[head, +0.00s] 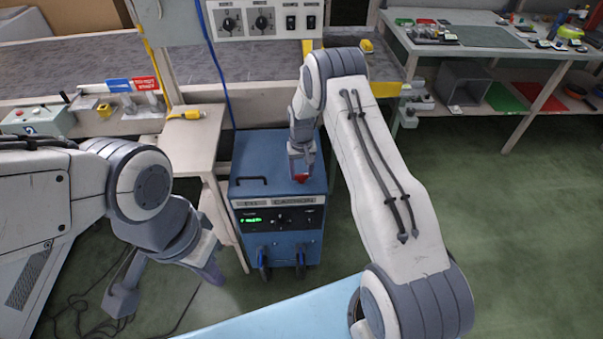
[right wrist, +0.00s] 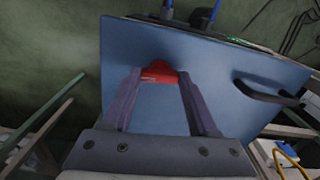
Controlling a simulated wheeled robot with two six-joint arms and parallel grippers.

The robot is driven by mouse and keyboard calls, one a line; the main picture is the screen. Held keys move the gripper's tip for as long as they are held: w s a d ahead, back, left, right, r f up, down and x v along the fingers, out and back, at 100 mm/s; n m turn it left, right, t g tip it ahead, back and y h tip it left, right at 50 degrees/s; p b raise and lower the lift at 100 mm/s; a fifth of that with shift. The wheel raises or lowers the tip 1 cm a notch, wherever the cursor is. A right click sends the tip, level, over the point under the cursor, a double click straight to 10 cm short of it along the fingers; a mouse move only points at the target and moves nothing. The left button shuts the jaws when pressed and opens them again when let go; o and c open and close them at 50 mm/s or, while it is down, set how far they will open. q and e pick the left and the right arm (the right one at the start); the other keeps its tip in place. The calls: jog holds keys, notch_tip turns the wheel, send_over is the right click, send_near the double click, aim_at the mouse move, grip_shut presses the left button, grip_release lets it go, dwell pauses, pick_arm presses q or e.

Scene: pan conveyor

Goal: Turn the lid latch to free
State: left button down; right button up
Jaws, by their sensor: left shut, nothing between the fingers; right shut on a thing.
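The blue cabinet (head: 255,165) stands on wheels on the floor, with its lid on top and a black handle (head: 250,181) on the left of the lid. The red lid latch (head: 301,179) is near the lid's right front edge. My right gripper (head: 301,172) reaches down to it and is shut on it. In the right wrist view the red latch (right wrist: 158,70) sits between the two fingertips, which partly hide it. Its exact turn angle is hard to tell. My left gripper (head: 212,272) is shut and empty, low at the left, away from the cabinet.
A small side table (head: 190,145) with a yellow tool (head: 187,114) stands left of the cabinet. A blue cable (head: 219,70) hangs behind it. A workbench (head: 480,50) stands at the right back. Dark cables lie on the floor at the left. Green floor at the right is clear.

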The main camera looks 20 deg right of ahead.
aim_at(301, 175)
jog(key=shift+m, duration=0.6)
jog(key=o, duration=1.4)
jog(key=shift+c, duration=0.2)
jog(key=shift+r, duration=0.1)
notch_tip(301, 175, up, 10)
jog(key=shift+r+b, duration=0.15)
jog(key=shift+b, duration=0.3)
